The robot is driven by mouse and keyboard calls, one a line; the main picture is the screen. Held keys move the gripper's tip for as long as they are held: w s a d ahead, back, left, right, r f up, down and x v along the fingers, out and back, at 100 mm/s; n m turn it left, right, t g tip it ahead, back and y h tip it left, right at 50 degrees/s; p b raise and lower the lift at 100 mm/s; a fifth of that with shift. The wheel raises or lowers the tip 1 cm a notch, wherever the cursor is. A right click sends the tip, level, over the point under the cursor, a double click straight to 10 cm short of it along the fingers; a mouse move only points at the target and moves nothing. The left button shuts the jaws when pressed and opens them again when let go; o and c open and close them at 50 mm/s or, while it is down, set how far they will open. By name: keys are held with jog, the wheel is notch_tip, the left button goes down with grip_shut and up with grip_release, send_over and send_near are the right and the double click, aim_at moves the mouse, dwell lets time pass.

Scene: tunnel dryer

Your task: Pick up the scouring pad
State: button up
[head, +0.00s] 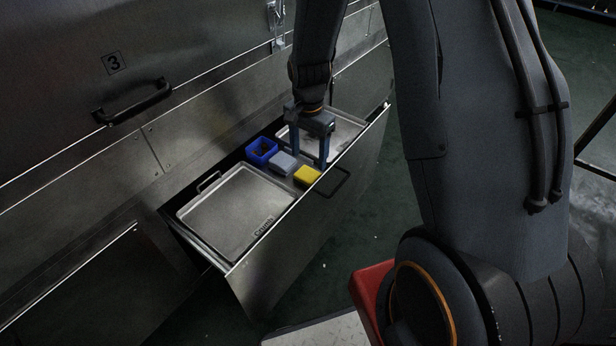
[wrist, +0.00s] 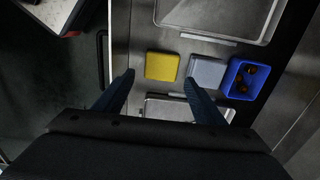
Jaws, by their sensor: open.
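Two small square pads lie side by side in the open drawer: a yellow one (head: 307,176) and a grey one (head: 283,163). The pictures do not make plain which is the scouring pad. The yellow pad also shows in the wrist view (wrist: 161,66), with the grey pad (wrist: 207,73) to its right. My gripper (head: 308,158) is open and empty, pointing down over the drawer. In the wrist view its fingertips (wrist: 159,79) spread to either side of the yellow pad, with the right fingertip near the grey pad's left edge. I cannot tell its exact height above them.
A blue bin (head: 261,151) with brown bits inside stands next to the grey pad. A metal tray marked "Crumb" (head: 233,215) fills the near part of the drawer; another tray (head: 345,131) lies at the far end. The drawer's front wall (head: 300,240) is close by.

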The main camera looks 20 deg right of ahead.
aim_at(307, 174)
notch_tip(307, 174, down, 7)
jog(key=shift+w+a+r+b, duration=0.1)
jog(key=shift+w+a+b, duration=0.05)
jog(key=shift+b, duration=0.5)
jog(key=c, duration=0.8)
notch_tip(307, 174, up, 10)
jog(key=p, duration=0.1)
jog(key=shift+p, duration=0.4)
